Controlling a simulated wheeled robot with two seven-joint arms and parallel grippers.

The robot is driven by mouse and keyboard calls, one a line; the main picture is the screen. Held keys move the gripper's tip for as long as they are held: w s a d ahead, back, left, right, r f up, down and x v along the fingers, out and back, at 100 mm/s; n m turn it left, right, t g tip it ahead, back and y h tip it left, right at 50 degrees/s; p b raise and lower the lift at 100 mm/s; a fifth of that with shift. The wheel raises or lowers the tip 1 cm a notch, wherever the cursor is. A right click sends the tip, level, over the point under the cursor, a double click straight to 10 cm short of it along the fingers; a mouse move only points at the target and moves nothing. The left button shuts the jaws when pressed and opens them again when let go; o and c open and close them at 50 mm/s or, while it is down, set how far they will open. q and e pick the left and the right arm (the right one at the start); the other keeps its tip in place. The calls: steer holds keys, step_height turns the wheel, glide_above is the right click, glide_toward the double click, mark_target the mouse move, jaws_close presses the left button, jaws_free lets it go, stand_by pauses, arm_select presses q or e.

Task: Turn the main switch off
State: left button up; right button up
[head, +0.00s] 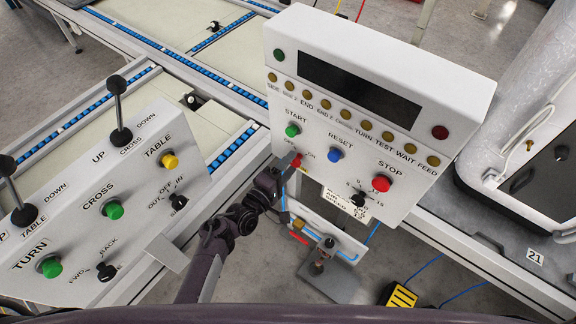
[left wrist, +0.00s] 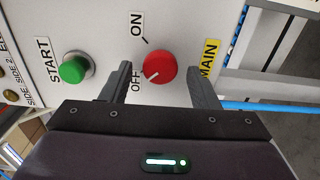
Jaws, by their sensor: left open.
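The main switch is a red round knob (left wrist: 160,67) with a light pointer mark, set in the white control panel between the labels OFF and ON, beside a yellow MAIN label (left wrist: 209,60). In the left wrist view its pointer mark is toward the OFF side. My left gripper (left wrist: 158,85) is open, with one finger on each side of the knob; I cannot tell whether they touch it. In the head view the knob (head: 296,161) is partly hidden by the left gripper (head: 290,166). My right gripper is not in view.
The panel (head: 420,205) also carries a green START button (head: 293,130), a blue RESET button (head: 335,155), a red STOP button (head: 381,184) and a black selector (head: 358,199). A second panel (head: 150,215) with levers stands at left. A yellow-black box (head: 401,297) lies below.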

arm_select(q)
steer(key=v, duration=0.7)
steer(key=shift+s+a, duration=0.25)
steer(key=shift+s, duration=0.05)
